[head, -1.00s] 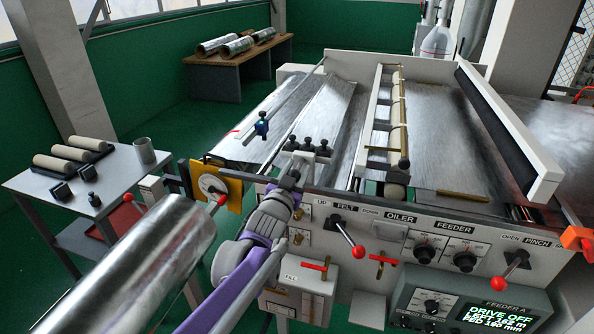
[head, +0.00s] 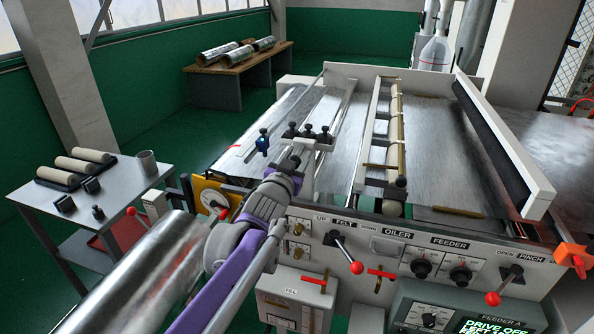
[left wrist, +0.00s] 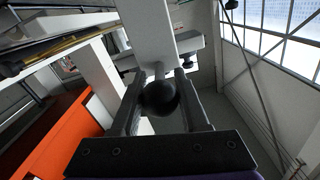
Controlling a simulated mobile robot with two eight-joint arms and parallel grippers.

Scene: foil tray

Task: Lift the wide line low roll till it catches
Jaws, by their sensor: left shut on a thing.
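My left gripper (head: 291,158) reaches over the near edge of the white machine. It is shut on a black ball knob (left wrist: 159,94), seen between its fingers in the left wrist view. In the head view it sits against a white bracket (head: 306,176) with several black knobs on top. A long pale bar (head: 342,102) runs from the bracket to the machine's far side. I cannot tell for certain which part is the low roll; its underside is hidden. A tan roll (head: 394,125) lies further right between brass rods.
The front panel (head: 410,240) carries red-ended levers, including a FELT lever (head: 347,253), close right of my arm. A shiny metal roll (head: 145,275) lies left of my arm. A side table (head: 118,195) holds tan rollers (head: 66,171).

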